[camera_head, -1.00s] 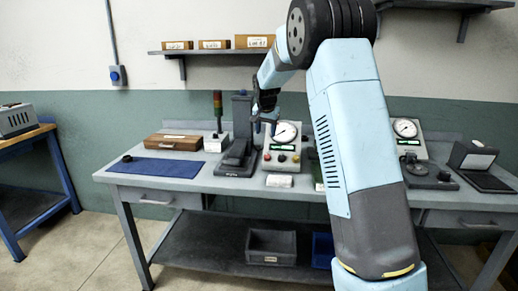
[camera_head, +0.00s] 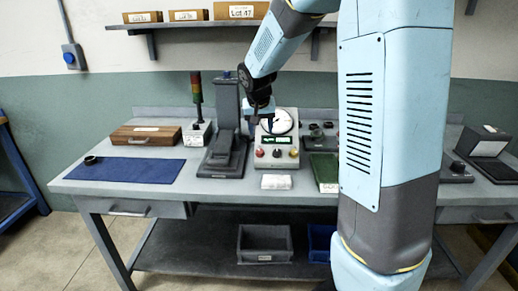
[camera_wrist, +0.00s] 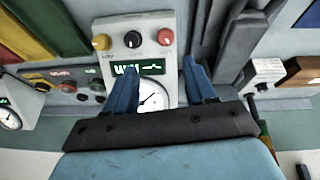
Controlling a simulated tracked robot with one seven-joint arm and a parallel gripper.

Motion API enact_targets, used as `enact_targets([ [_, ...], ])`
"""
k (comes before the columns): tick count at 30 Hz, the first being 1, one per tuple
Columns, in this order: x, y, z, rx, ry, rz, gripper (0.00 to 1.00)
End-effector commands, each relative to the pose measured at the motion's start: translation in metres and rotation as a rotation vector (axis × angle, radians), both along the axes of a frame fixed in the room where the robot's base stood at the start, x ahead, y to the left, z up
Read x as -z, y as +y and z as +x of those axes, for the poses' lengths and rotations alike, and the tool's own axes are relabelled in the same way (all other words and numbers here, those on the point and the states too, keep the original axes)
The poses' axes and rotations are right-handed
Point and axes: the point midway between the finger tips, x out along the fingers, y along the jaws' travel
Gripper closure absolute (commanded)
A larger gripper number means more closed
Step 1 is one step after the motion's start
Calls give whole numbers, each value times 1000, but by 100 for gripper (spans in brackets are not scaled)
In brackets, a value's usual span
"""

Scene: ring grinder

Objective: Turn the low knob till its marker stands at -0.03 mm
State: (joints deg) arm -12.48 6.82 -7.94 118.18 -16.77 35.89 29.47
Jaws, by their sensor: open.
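The grinder gauge unit (camera_head: 274,167) stands on the bench, with a round white dial (camera_head: 279,120), a green-lit display (camera_head: 277,140) and a row of knobs. The wrist view shows them upside down: a yellow knob (camera_wrist: 101,41), a black knob (camera_wrist: 133,39) and a red knob (camera_wrist: 165,36), with the display (camera_wrist: 137,70) and dial (camera_wrist: 153,95) below. I cannot read the knob labels or any marker, so I cannot tell which is the low knob. My gripper (camera_wrist: 158,66) is open and empty, its blue fingers apart over the display, short of the knobs.
A dark column stand (camera_head: 226,130) is left of the gauge unit, beside a signal tower (camera_head: 197,90). A white block (camera_head: 276,182) lies in front. A green tray (camera_head: 324,172) stands to the right. A blue mat (camera_head: 130,177) and wooden case (camera_head: 145,135) lie left.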

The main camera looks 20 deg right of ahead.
Motion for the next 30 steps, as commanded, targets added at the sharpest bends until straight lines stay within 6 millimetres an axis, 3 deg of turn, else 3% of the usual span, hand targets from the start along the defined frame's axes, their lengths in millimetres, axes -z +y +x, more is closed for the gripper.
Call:
enact_targets([
  [18, 95, -3, 37, -19, 2, -1, 45],
  [30, 112, -5, 44, -19, 0, -1, 45],
])
